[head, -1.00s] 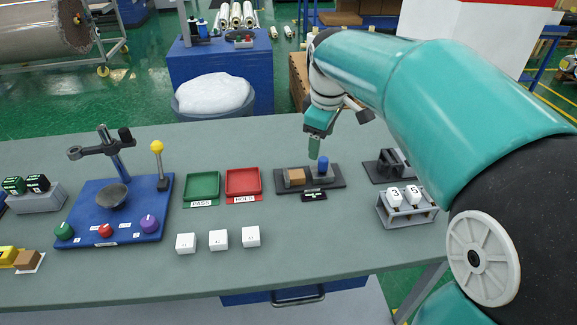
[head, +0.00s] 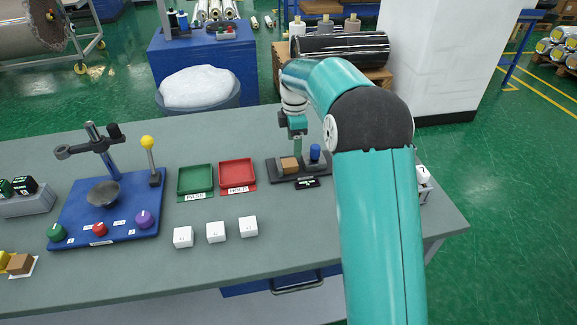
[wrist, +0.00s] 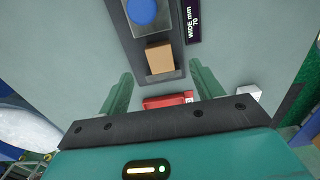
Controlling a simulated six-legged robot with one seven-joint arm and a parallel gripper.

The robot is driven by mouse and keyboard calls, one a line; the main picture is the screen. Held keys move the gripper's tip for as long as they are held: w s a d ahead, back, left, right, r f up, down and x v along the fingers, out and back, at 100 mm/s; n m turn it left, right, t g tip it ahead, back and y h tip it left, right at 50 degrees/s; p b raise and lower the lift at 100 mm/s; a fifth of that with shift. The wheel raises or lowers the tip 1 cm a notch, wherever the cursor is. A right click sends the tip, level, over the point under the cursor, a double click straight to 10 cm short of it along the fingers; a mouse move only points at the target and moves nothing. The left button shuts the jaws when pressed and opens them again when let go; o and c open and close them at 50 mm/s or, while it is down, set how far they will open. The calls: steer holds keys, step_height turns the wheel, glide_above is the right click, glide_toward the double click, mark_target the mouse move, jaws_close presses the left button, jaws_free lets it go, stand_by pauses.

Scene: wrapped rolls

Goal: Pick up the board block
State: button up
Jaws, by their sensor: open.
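A tan-brown block, likely the board block (head: 289,165), sits at the left end of a dark measuring fixture (head: 325,174) with a blue-topped part beside it. My gripper (head: 297,153) is just above or behind the block in the head view. In the wrist view, my open gripper (wrist: 161,70) has one green finger on each side, with the tan block (wrist: 159,58) lying between their lines, ahead of the palm. The fingers do not appear to touch it; the height gap is unclear. Another brown block (head: 19,264) lies on a white card at the far left.
The blue-topped part (head: 315,152) stands close to the block. A red tray (head: 237,174) and green tray (head: 196,180) are to the left. Several white cubes (head: 216,231) stand in front. A blue stand (head: 110,210) is further left. My arm hides the right side of the table.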

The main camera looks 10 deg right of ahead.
mark_target(293, 161)
step_height(293, 161, down, 2)
steer(key=shift+f, duration=0.85)
step_height(293, 161, down, 5)
steer(key=shift+a+r, duration=0.1)
steer(key=shift+r, duration=0.1)
steer(key=shift+w, duration=0.1)
steer(key=shift+c, duration=0.3)
steer(key=c, duration=1.1)
steer(key=shift+r, duration=0.1)
